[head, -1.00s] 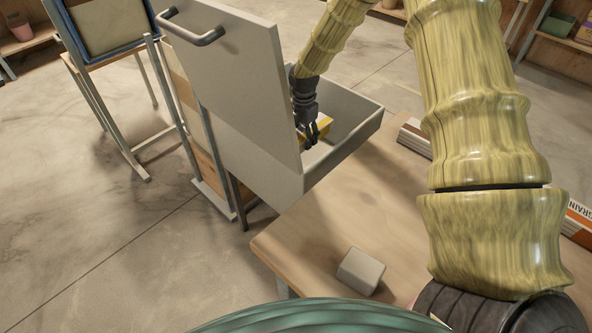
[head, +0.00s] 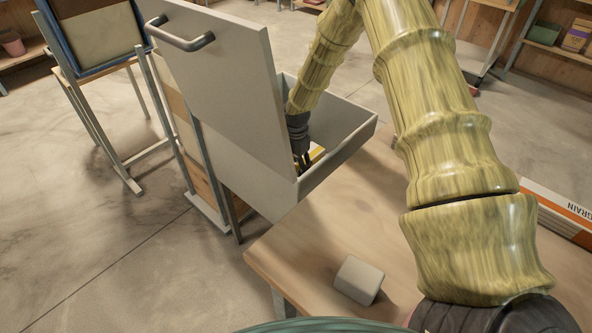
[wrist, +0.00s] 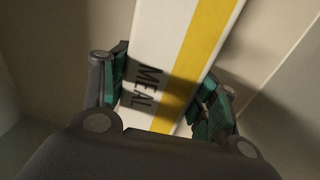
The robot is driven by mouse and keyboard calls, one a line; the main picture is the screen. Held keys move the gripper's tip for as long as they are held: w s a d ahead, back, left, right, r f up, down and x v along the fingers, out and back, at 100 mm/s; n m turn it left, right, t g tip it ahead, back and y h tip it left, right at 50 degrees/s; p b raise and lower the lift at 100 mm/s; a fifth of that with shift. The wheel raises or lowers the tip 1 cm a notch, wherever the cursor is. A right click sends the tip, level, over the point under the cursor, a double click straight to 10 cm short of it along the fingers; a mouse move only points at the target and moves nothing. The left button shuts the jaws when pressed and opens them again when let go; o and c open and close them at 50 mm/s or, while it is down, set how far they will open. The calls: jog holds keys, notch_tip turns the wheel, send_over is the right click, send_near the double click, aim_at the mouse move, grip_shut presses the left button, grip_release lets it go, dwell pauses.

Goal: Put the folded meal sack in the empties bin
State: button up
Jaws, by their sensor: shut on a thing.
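The folded meal sack (wrist: 180,60) is white with a yellow stripe and the word MEAL. My gripper (wrist: 165,110) is shut on it, with a finger on either side. In the head view my gripper (head: 303,163) points down inside an open grey drawer-like bin (head: 352,156) with a tall front panel. A yellow and white part of the sack (head: 318,154) shows beside the fingers, and the panel and near wall hide the rest. I cannot tell whether the sack touches the bin's floor.
A wooden table (head: 310,235) stands close in front of the bin, with a small grey block (head: 359,280) on it. A white and orange grain pack (head: 560,212) lies at the right. The bin's panel has a dark handle (head: 180,36). A blue-framed holder (head: 67,72) stands at the left.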

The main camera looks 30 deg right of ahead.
aim_at(296, 163)
jog(key=shift+f, duration=1.15)
jog(key=o, duration=1.1)
jog(key=shift+f, duration=0.1)
notch_tip(296, 163, up, 12)
jog(key=shift+r+p, duration=0.15)
jog(key=shift+p, duration=0.15)
